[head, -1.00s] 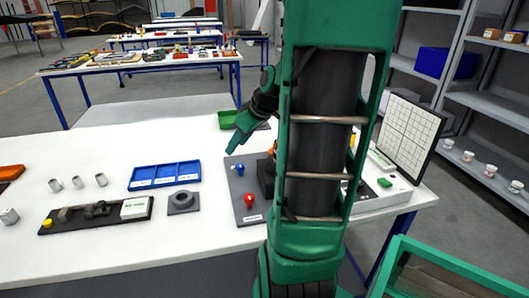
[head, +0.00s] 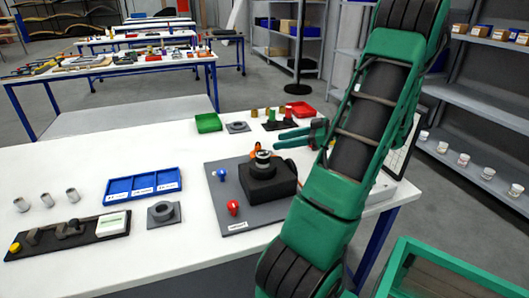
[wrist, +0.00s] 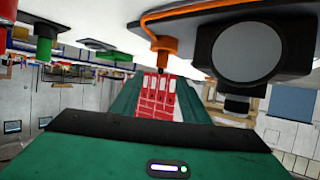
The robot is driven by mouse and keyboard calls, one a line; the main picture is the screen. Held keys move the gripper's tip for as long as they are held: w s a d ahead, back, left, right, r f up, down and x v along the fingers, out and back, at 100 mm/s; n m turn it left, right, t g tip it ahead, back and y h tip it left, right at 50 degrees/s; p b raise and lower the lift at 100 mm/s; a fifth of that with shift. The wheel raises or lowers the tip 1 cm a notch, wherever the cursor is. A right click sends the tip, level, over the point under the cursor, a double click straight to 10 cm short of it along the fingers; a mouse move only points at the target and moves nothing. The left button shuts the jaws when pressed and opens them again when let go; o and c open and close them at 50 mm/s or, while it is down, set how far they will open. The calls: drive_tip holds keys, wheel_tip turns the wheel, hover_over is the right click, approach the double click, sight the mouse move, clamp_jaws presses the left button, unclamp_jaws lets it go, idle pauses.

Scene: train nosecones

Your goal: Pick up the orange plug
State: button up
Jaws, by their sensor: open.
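The orange plug (head: 254,153) shows as a small orange piece at the back of a black block (head: 268,182) on a grey board (head: 228,222). In the wrist view, which looks upside down, the plug (wrist: 163,44) has an orange cable curving beside it and a dark tip. My gripper (head: 277,141) is level above the table, behind and right of the plug, its green fingers pointing left. In the wrist view the fingers (wrist: 157,82) are apart with nothing held between them; the plug appears just beyond their tips, and I cannot tell the exact distance.
A blue knob (head: 222,174) and a red knob (head: 233,207) stand on the board's left side. The black block's round top (wrist: 248,52) looms close in the wrist view. A blue tray (head: 145,188) lies left.

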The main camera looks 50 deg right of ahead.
sight(260, 146)
drive_tip(key=shift+x, duration=5.15)
drive_tip(key=shift+s+a+f, duration=0.1)
drive_tip(key=shift+s+f, duration=0.05)
clamp_jaws()
